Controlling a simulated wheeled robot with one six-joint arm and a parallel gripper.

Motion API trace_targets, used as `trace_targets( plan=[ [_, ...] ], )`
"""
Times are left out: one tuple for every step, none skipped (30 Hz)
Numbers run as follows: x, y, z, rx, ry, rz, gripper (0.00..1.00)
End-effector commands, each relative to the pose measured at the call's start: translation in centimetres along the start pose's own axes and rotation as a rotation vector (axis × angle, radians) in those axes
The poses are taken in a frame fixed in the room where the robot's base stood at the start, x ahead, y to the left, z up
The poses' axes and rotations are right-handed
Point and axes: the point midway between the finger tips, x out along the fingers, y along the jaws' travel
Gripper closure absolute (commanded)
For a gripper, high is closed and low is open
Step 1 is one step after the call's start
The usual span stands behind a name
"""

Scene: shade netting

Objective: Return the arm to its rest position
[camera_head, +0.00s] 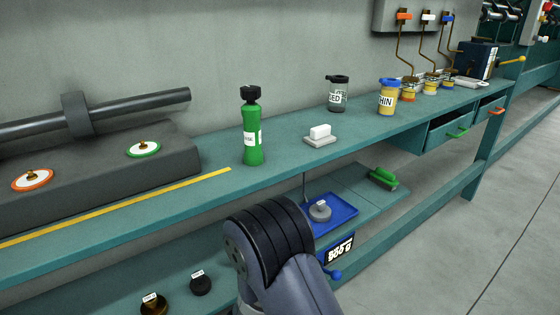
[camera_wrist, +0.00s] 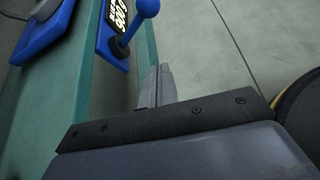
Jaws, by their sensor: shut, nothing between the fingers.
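My gripper (camera_wrist: 160,84) shows in the wrist view, with its two grey fingers together and nothing between them. It points past the edge of the teal bench (camera_wrist: 140,70), over the grey floor (camera_wrist: 215,60). In the head view my arm (camera_head: 270,245) is folded in front of the bench at lower middle. It hides part of the lower shelf. The gripper itself is hidden in the head view.
A blue scale (camera_head: 335,213) with a grey weight, a display and a blue-knobbed lever (camera_wrist: 146,10) sits close to my arm. A green bottle (camera_head: 252,130), a white block (camera_head: 320,132) and jars (camera_head: 338,95) stand on the bench top. Open floor (camera_head: 480,220) lies to the right.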

Motion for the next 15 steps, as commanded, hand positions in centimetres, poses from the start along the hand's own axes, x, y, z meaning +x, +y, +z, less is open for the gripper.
trace_targets(
  plan=[
    [-1.0,0.1,0.1,-0.001,0.001,0.004,1.00],
    [-1.3,0.1,0.1,-0.001,0.000,0.003,1.00],
    [0.1,-0.1,-0.1,0.000,-0.001,-0.005,1.00],
    [0.7,-0.2,-0.1,0.002,-0.001,-0.006,1.00],
    [1.2,-0.2,-0.1,0.002,-0.002,-0.006,1.00],
    [1.9,-0.2,-0.1,0.003,-0.002,-0.006,1.00],
    [2.5,-0.2,-0.1,0.002,-0.002,-0.005,1.00],
    [3.0,-0.3,-0.1,0.002,-0.002,-0.006,1.00],
    [3.8,-0.3,-0.2,0.002,-0.001,-0.005,1.00],
    [4.4,-0.3,-0.1,0.003,-0.001,-0.005,1.00],
    [4.9,-0.3,-0.1,0.003,-0.001,-0.005,1.00],
    [5.0,-0.3,-0.1,0.024,-0.010,0.008,1.00],
    [5.1,-0.4,-0.1,0.039,-0.016,0.015,1.00],
    [5.3,-0.4,-0.1,0.053,-0.021,0.022,1.00],
    [5.6,-0.5,-0.1,0.072,-0.028,0.031,1.00]
  ],
)
